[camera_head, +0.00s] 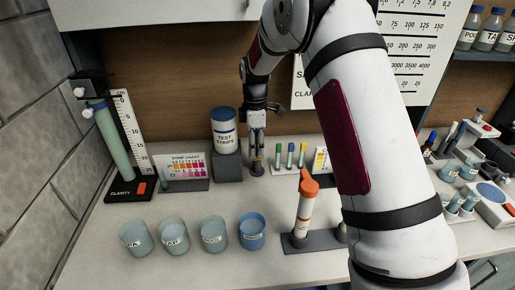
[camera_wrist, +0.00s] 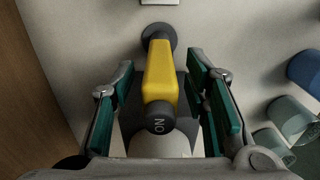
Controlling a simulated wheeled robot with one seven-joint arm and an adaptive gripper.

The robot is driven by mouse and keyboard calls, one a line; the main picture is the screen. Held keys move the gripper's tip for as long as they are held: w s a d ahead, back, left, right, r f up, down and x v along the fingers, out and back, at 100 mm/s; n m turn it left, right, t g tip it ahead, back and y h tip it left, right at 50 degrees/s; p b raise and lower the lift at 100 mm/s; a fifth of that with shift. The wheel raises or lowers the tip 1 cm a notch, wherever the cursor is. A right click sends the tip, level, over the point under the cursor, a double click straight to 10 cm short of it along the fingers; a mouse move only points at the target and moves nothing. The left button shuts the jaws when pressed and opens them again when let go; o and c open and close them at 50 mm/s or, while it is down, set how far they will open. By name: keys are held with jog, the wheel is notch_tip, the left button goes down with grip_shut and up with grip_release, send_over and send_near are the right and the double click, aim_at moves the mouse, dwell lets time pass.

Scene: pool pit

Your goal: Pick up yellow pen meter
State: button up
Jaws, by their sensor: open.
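The yellow pen meter (camera_wrist: 159,75) has a dark cap marked "ON" and a round dark foot in the wrist view. It lies between the two green-padded fingers of my gripper (camera_wrist: 170,108). The fingers are open, with a gap on each side of the meter. In the head view my gripper (camera_head: 257,148) points down at the back of the counter, just right of the test strips jar. Only the lower part of the pen meter (camera_head: 257,169) shows there, beneath the fingers; the rest is hidden.
The test strips jar (camera_head: 225,131) stands on a grey block (camera_head: 228,167) close to the left. A rack of small colour-capped vials (camera_head: 289,168) is close to the right. Several labelled cups (camera_head: 212,236) line the front left. An orange-capped tube (camera_head: 304,209) stands at front centre.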

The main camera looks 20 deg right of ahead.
aim_at(256, 132)
jog(key=shift+f, duration=0.4)
jog(key=shift+c, duration=0.3)
grip_shut()
jog(key=shift+r, duration=0.1)
jog(key=shift+w+r, duration=0.1)
jog(key=shift+r, duration=0.45)
jog(key=r, duration=0.2)
jog(key=r+b, duration=0.1)
jog(key=r, duration=0.3)
jog(key=shift+s, duration=0.25)
jog(key=s+a, duration=0.1)
jog(key=s, duration=0.7)
jog(key=s+a, duration=0.2)
jog(key=s, duration=0.7)
jog(key=shift+s+a+f+b, duration=0.15)
jog(key=shift+a+b, duration=0.1)
jog(key=shift+b, duration=0.05)
